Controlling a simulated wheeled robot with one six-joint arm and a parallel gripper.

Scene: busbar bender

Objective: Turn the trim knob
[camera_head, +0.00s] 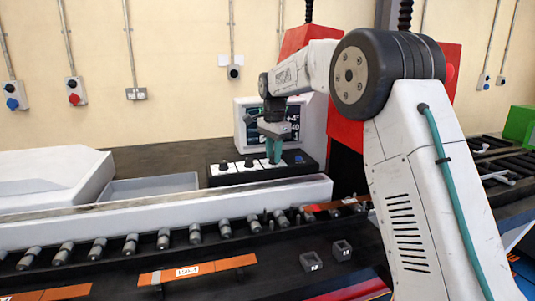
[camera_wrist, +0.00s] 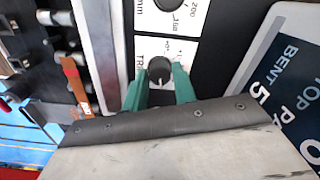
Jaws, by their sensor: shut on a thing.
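The trim knob (camera_wrist: 160,69) is a small round black knob with a pale pointer mark. It sits on a white plate whose label, partly covered, begins "TRI". My gripper (camera_wrist: 158,82) has its two green fingers on either side of the knob, shut on it. In the head view my gripper (camera_head: 273,158) points down at the right part of the black control panel (camera_head: 300,174). The trim knob is hidden by the fingers there.
Two other black knobs, a left one (camera_head: 223,165) and a middle one (camera_head: 249,162), stand on the panel. A display screen (camera_head: 272,118) stands close behind the gripper. A roller conveyor (camera_head: 162,240) runs in front, with a copper-coloured bar (camera_head: 197,269) nearer. A grey tray (camera_head: 150,187) lies left.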

